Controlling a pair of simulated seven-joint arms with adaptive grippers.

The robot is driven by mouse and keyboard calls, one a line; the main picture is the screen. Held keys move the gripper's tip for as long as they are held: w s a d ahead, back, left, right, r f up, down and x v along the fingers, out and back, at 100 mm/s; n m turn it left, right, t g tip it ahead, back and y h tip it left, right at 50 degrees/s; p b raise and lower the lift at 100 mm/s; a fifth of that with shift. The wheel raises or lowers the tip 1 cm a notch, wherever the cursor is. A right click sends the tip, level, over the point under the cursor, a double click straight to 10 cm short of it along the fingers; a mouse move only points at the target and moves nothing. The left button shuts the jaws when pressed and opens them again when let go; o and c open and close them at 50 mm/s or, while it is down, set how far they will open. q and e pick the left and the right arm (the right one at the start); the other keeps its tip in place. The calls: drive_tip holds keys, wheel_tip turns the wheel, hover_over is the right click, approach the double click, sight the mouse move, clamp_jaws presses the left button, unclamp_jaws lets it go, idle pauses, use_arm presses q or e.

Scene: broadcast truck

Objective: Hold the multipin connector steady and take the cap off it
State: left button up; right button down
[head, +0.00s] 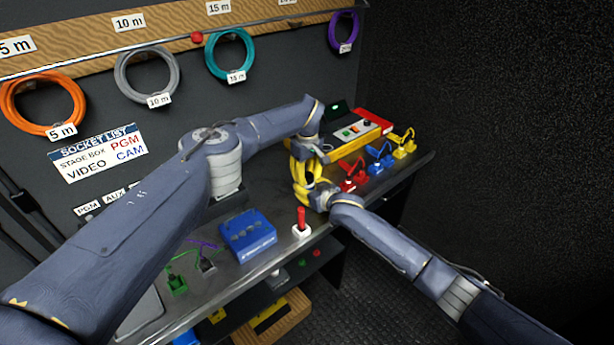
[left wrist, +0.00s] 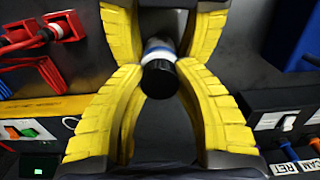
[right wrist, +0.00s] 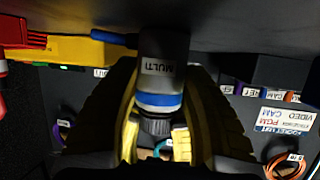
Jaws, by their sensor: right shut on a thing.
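The multipin connector (right wrist: 164,50) is a grey cylinder marked MULTI, with a white and blue band. Its black ridged cap (right wrist: 156,124) is on its end. My right gripper (head: 316,194) is shut on the connector's body and holds it above the bench. My left gripper (head: 305,160) faces it from the other side. In the left wrist view the black cap (left wrist: 158,79) points at the camera, with my left fingers open on either side of it. Whether they touch the cap I cannot tell. In the head view the yellow fingers hide the connector.
The bench (head: 345,205) holds a red and yellow switch box (head: 355,135) behind the grippers. Red (head: 352,176), blue (head: 379,158) and yellow (head: 403,146) connectors stand to the right. A blue box (head: 248,236) and a red-topped white piece (head: 301,226) stand near the front edge.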

use_arm(q)
clamp_jaws()
use_arm(e)
drive_tip(key=shift+f, duration=0.15)
